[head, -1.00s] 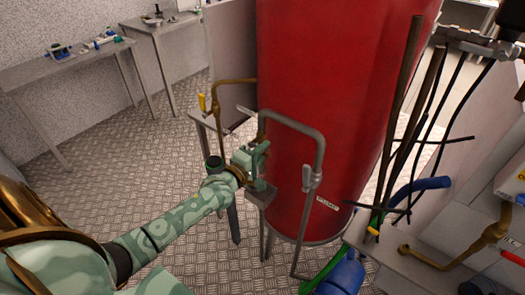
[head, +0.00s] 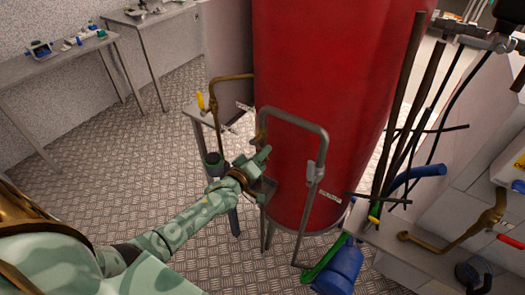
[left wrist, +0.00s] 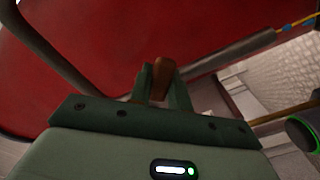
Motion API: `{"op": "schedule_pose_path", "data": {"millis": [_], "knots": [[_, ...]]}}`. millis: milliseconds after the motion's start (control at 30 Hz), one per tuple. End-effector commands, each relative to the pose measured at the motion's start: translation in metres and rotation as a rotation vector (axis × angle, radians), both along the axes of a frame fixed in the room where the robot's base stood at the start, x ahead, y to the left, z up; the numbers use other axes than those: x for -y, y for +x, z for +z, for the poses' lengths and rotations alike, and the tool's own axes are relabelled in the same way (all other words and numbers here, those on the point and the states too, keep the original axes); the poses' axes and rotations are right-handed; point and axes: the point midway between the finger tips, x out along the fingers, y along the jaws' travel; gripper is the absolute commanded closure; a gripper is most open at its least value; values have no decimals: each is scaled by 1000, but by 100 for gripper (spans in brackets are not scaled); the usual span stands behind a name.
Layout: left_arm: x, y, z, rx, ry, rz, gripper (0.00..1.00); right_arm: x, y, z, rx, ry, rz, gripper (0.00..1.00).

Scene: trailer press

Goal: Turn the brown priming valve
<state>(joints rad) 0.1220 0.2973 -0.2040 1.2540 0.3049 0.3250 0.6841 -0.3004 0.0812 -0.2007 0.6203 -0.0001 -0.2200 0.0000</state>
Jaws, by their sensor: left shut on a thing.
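The brown priming valve handle (left wrist: 161,72) shows in the left wrist view between the two dark green fingers of my left gripper (left wrist: 160,85). In the head view, my left gripper (head: 264,156) is in front of the lower left side of the red tank (head: 330,90). It is shut on the brown handle there. The fingers hide most of the handle in the head view, so its turned angle is hard to tell. My right gripper is not identifiable in either view.
A grey pipe (head: 318,150) bends around the gripper's right. A brass pipe with a yellow handle (head: 201,100) stands to its left, above a small metal stand. A blue container (head: 340,268) sits at the tank's foot. Benches (head: 60,72) line the far wall; the floor between is clear.

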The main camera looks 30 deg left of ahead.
Motion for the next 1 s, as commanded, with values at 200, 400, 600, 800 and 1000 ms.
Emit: {"op": "schedule_pose_path", "data": {"millis": [200,400,600,800,1000], "knots": [[-8,1,-7,15,203,1,100,1,0,0,1,-2,0,64],[-15,1,-11,28,385,1,100,1,0,0,0,-2,0,64],[-21,1,-14,41,535,0,100,1,0,-1,0,-2,-1,64],[-26,2,-15,49,644,0,100,0,0,-1,0,0,-1,64],[-28,2,-15,53,703,1,100,-2,0,-2,0,3,-3,64]]}}
